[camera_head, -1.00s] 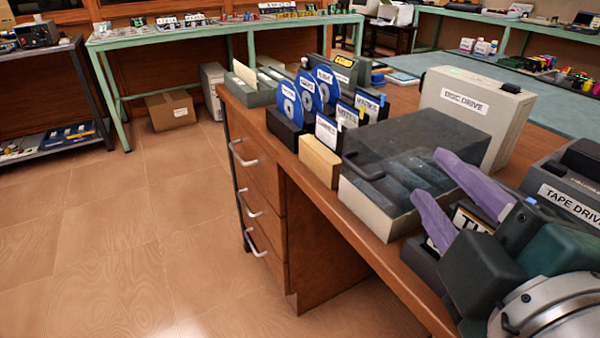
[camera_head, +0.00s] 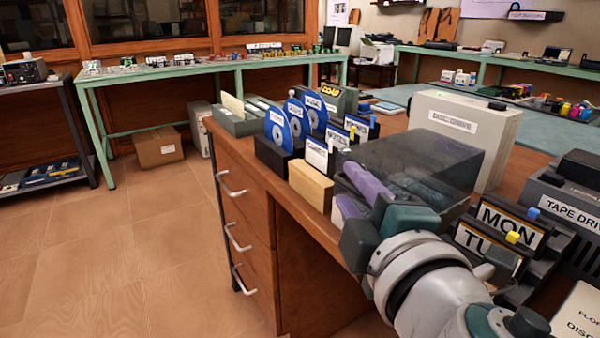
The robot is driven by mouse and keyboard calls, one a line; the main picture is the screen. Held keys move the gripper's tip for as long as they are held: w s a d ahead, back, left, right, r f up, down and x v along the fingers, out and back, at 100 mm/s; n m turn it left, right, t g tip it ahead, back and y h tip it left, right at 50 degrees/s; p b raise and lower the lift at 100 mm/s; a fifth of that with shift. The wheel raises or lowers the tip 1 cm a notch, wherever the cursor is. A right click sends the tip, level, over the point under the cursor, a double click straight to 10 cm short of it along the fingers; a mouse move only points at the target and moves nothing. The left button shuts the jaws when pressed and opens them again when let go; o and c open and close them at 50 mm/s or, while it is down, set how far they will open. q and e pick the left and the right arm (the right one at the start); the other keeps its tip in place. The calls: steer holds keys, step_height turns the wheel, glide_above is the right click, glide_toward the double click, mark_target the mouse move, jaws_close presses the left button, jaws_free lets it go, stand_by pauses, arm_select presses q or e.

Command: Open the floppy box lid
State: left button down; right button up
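The floppy box has a dark see-through lid (camera_head: 435,150) and stands on the wooden desk in front of the beige disc drive. The lid looks closed. My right gripper (camera_head: 343,183) comes in from the lower right, with two purple fingers apart at the left front end of the box. Nothing shows between the fingers. The gripper hides most of the box's pale lower part and the lid's handle. I cannot tell whether the fingers touch the box. My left gripper is not in view.
A wooden block (camera_head: 310,184) and blue discs (camera_head: 297,118) stand left of the box. The disc drive (camera_head: 466,133) stands behind it. Card holders marked MON (camera_head: 510,224) and a tape drive (camera_head: 575,213) stand at right.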

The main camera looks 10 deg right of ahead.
steer(key=shift+w, duration=0.25)
jaws_close()
stand_by(1.4)
